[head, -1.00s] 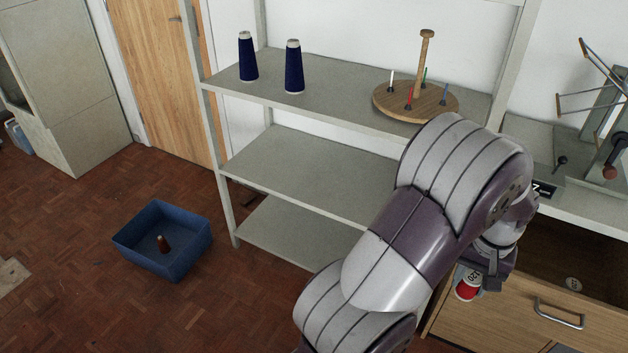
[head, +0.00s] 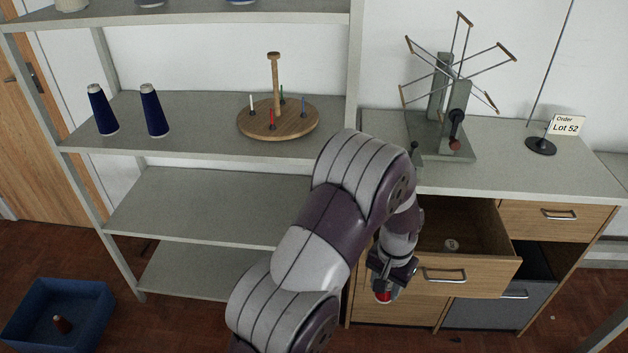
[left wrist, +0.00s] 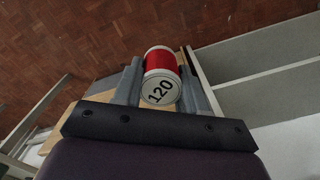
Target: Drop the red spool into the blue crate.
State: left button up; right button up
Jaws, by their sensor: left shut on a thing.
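The red spool (left wrist: 161,62) has white ends, one of them marked 120. My left gripper (left wrist: 160,85) is shut on it in the left wrist view. In the head view the red spool (head: 384,297) shows below my left gripper (head: 388,282), in front of the open wooden drawer. The blue crate (head: 95,330) stands on the floor at the lower left of the head view, well away from the gripper. My right gripper is not in view.
A grey shelf unit (head: 200,193) holds two navy cones (head: 153,112) and a round wooden rack (head: 300,124). The drawer (head: 480,272) stands open, with a small round thing (head: 452,245) inside. A winder (head: 455,100) stands on the cabinet top.

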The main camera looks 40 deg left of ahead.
aim_at(77, 315)
jog(key=k+j, duration=0.15)
jog(key=j, duration=0.25)
jog(key=k+j, duration=0.15)
jog(key=j, duration=0.25)
jog(key=k+j, duration=0.1)
jog(key=j, duration=0.3)
jog(key=k+j, duration=0.15)
jog(key=j, duration=0.25)
jog(key=k+j, duration=0.15)
jog(key=j, duration=0.25)
jog(key=k+j+u, duration=0.1)
jog(key=j, duration=0.3)
jog(key=k+j, duration=0.15)
jog(key=j, duration=0.25)
jog(key=k+j, duration=0.15)
jog(key=j, duration=0.25)
jog(key=k+j, duration=0.1)
jog(key=j, duration=0.4)
jog(key=k+j, duration=0.1)
jog(key=j, duration=0.35)
jog(key=k+j, duration=0.1)
jog(key=j, duration=0.4)
jog(key=k+j, duration=0.1)
jog(key=j, duration=0.4)
jog(key=k+j+u, duration=0.1)
jog(key=j, duration=0.4)
jog(key=k+j, duration=0.1)
jog(key=j, duration=0.4)
